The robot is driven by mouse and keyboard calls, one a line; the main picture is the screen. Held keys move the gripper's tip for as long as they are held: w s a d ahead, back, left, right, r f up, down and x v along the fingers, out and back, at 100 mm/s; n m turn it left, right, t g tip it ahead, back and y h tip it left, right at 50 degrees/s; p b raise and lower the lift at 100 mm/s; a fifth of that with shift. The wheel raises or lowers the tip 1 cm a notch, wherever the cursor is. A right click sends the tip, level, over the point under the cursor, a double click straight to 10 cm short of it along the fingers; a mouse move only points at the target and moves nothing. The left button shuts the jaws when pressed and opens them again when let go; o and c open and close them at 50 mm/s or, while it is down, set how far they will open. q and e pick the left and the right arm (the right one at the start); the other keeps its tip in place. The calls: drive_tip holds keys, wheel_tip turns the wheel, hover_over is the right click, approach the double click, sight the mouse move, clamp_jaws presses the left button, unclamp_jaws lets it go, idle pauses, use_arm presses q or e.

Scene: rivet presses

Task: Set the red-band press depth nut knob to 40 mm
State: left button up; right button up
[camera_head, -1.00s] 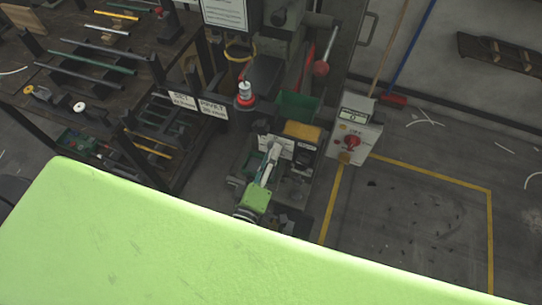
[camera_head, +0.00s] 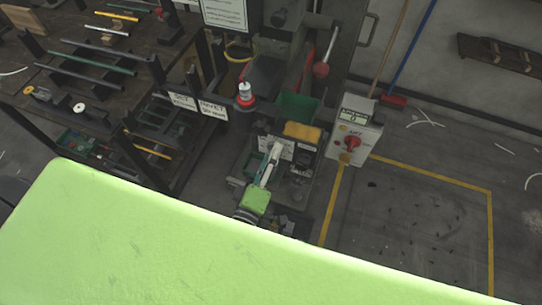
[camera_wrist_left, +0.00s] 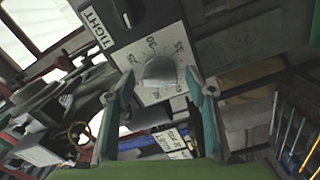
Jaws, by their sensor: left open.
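In the left wrist view a rounded grey knob (camera_wrist_left: 160,72) sits on a pale dial plate (camera_wrist_left: 148,52) with numbers such as 30 and 35 around it. Its pointer setting is not clear to me. My left gripper (camera_wrist_left: 160,90) is open, with one finger on each side of the knob; I cannot tell whether they touch it. In the head view my left gripper (camera_head: 274,152) is at the front of the press (camera_head: 285,40), and the knob is too small to make out. I cannot make out a red band on this press. My right gripper is not in view.
A control box (camera_head: 354,137) with a red knob and a display stands right of the press. A green bin (camera_head: 297,107) and a yellow block (camera_head: 303,131) are close to my gripper. A rack of rods (camera_head: 90,60) stands left. The yellow-marked floor (camera_head: 420,215) is mostly clear.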

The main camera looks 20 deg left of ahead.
use_arm(q)
drive_tip(key=s, duration=1.2)
drive_tip(key=shift+a, duration=0.2)
drive_tip(key=s+f+m+g+h, duration=0.1)
drive_tip(key=s+f+m+g, duration=0.3)
drive_tip(key=f, duration=0.9)
drive_tip(key=s+f+m+g+h, duration=0.1)
drive_tip(key=f+m+g, duration=0.4)
drive_tip(key=f, duration=0.8)
drive_tip(key=s+a+f+m+g+y, duration=0.1)
drive_tip(key=s+a+f+m+g, duration=0.2)
drive_tip(key=s+f, duration=0.5)
drive_tip(key=s+a+f+m+g+y, duration=0.1)
drive_tip(key=s+a+f+m+g, duration=0.3)
drive_tip(key=s+f, duration=0.4)
drive_tip(key=s+a+g, duration=0.1)
drive_tip(key=s+a, duration=0.1)
drive_tip(key=s, duration=0.2)
drive_tip(key=shift+a+y, duration=0.3)
